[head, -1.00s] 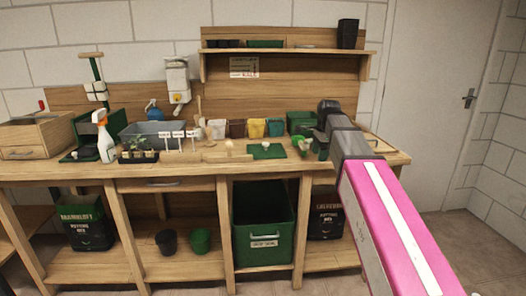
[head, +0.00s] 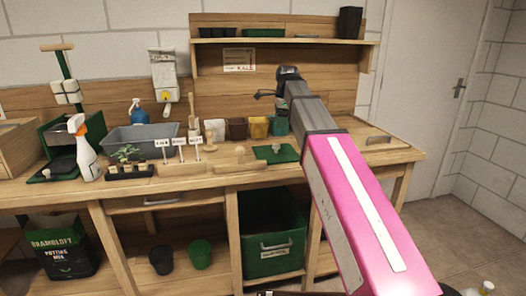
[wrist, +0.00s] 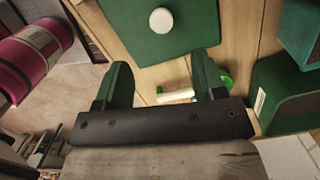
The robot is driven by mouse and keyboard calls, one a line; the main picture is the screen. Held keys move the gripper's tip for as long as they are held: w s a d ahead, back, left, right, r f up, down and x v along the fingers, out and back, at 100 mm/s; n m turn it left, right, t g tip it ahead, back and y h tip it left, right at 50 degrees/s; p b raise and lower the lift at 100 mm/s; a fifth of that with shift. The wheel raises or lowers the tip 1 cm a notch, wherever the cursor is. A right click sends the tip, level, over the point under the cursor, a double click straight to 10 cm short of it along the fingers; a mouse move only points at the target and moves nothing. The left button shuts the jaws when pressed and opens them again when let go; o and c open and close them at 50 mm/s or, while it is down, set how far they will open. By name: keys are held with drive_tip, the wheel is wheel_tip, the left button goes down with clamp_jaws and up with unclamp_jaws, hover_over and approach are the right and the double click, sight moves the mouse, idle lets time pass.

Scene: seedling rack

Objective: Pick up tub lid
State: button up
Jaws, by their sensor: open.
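The tub lid (head: 268,153) is a flat dark green square with a pale round knob, lying on the bench top in front of the coloured pots. In the wrist view the lid (wrist: 188,40) fills the top middle, its knob toward the top. My gripper (wrist: 162,78) has two green fingers spread apart with nothing gripped between them. The lid lies beyond the fingertips, apart from them. In the head view my gripper (head: 264,95) is above and behind the lid, near the back board.
A green tub (head: 273,222) stands on the shelf below. Coloured pots (head: 237,129) line the bench behind the lid. A grey tray (head: 140,138), spray bottle (head: 86,155) and seedlings (head: 128,168) are at left. Green box-like things (wrist: 290,95) stand at right in the wrist view.

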sight(276, 145)
drive_tip(key=f, duration=0.3)
drive_tip(key=a+f, duration=0.1)
drive_tip(key=f, duration=0.6)
drive_tip(key=shift+a+f, duration=0.15)
drive_tip(key=shift+f, duration=0.2)
drive_tip(key=c, duration=1)
